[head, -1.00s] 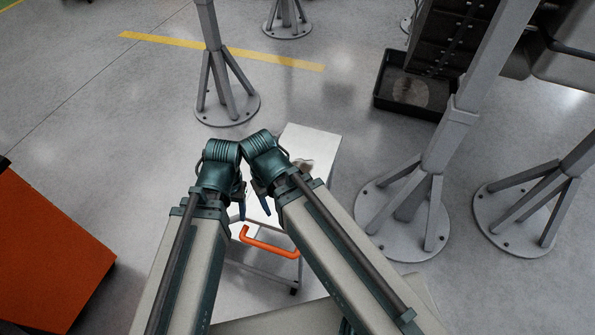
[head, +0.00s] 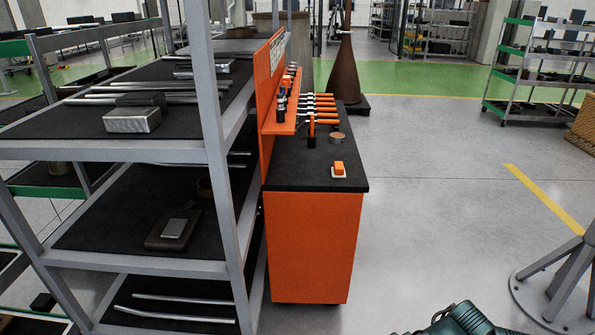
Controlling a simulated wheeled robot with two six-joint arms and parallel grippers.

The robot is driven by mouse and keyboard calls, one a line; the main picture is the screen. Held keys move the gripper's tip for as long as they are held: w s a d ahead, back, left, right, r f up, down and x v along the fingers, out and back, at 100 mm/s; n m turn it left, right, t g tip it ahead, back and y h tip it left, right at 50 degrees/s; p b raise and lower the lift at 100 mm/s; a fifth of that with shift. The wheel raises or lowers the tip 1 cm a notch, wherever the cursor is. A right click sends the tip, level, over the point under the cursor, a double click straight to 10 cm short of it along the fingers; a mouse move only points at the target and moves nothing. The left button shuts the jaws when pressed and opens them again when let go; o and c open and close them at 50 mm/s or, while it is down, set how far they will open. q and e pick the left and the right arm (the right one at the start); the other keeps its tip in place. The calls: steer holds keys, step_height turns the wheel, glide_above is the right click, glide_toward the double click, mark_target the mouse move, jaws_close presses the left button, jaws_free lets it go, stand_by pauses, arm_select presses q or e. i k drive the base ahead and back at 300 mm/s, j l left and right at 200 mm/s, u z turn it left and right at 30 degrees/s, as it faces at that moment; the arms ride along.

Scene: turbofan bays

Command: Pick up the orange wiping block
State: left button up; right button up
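A small orange block (head: 339,167) with a white base sits on the black top (head: 300,174) of an orange cabinet (head: 312,240), near the top's front right corner. It looks like the orange wiping block. Nothing of mine is close to it. Neither gripper's fingers are in view.
A grey shelf rack (head: 140,150) with metal parts stands close along the cabinet's left side. Orange-handled tools (head: 318,103) and a small round tin (head: 337,137) are on the cabinet top. Open floor (head: 430,220) lies to the right, with a grey stand (head: 560,280) beyond.

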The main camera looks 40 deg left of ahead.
mark_target(337, 171)
steer(key=u, duration=1.2)
steer(key=i+j+z, duration=0.05)
